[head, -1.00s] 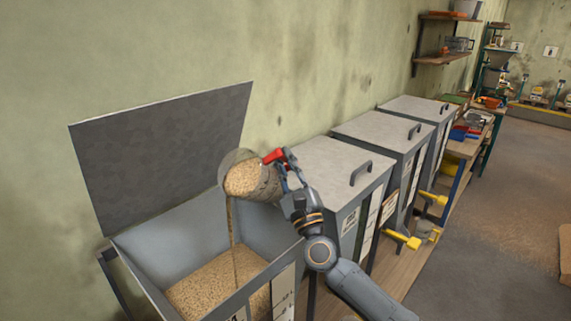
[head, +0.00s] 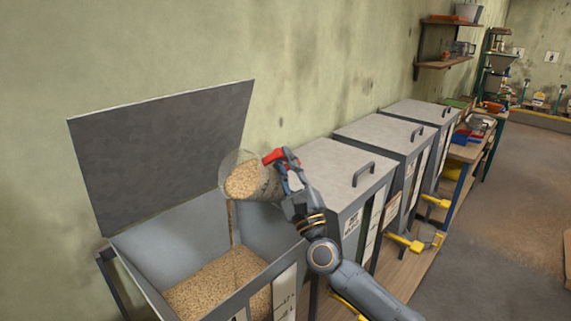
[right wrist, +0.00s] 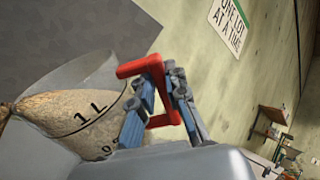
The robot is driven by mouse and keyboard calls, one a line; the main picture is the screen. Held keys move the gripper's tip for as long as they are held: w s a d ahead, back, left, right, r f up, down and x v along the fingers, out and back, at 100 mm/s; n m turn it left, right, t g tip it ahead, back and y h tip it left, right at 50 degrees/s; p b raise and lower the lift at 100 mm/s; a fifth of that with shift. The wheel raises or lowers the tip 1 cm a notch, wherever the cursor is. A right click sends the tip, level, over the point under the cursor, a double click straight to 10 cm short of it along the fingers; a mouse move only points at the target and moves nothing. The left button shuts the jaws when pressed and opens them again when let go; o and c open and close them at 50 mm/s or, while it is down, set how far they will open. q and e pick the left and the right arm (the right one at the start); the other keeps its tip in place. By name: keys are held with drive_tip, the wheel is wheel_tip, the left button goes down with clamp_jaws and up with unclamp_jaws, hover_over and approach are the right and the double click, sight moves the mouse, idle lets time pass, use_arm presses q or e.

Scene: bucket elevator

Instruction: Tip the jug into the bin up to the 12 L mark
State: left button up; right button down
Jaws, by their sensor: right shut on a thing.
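The clear jug (head: 249,181) is tilted over the open bin (head: 183,245) in the head view. Grain pours from its lip in a thin stream onto the grain (head: 215,283) in the bin. My right gripper (head: 280,160) is shut on the jug's red handle. In the right wrist view the jug (right wrist: 82,108) shows a "1 L" mark and much grain inside, and the gripper's fingers (right wrist: 158,95) close around the red handle (right wrist: 140,68). The 12 L mark cannot be made out. My left gripper is not in view.
The bin's grey lid (head: 160,150) stands open against the wall. Closed lidded bins (head: 340,165) stand in a row to the right, with yellow chutes (head: 405,242) at their fronts. A wall shelf (head: 447,62) is farther back. The floor at right is mostly clear.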

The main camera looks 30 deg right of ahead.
drive_tip(key=shift+s+a+f+n+t+y+b, duration=0.15)
drive_tip(key=shift+a+n+y+b, duration=0.1)
drive_tip(key=shift+n+y+b, duration=0.6)
drive_tip(key=shift+s+a+f+n+t+y+b, duration=0.1)
drive_tip(key=shift+s+a+n+y+b, duration=0.2)
drive_tip(key=shift+n+b, duration=0.6)
drive_tip(key=shift+s+a+f+n+t+y+b, duration=0.2)
drive_tip(key=shift+n+y+b, duration=0.4)
drive_tip(key=shift+b, duration=0.55)
drive_tip(key=shift+s+a+f+n+y+b, duration=0.15)
drive_tip(key=shift+a+n+y+b, duration=0.15)
drive_tip(key=shift+n+y+b, duration=0.5)
drive_tip(key=shift+a+f+n+y+b, duration=0.15)
drive_tip(key=shift+a+n+y+b, duration=0.15)
drive_tip(key=shift+n+y+b, duration=0.45)
drive_tip(key=shift+m, duration=0.3)
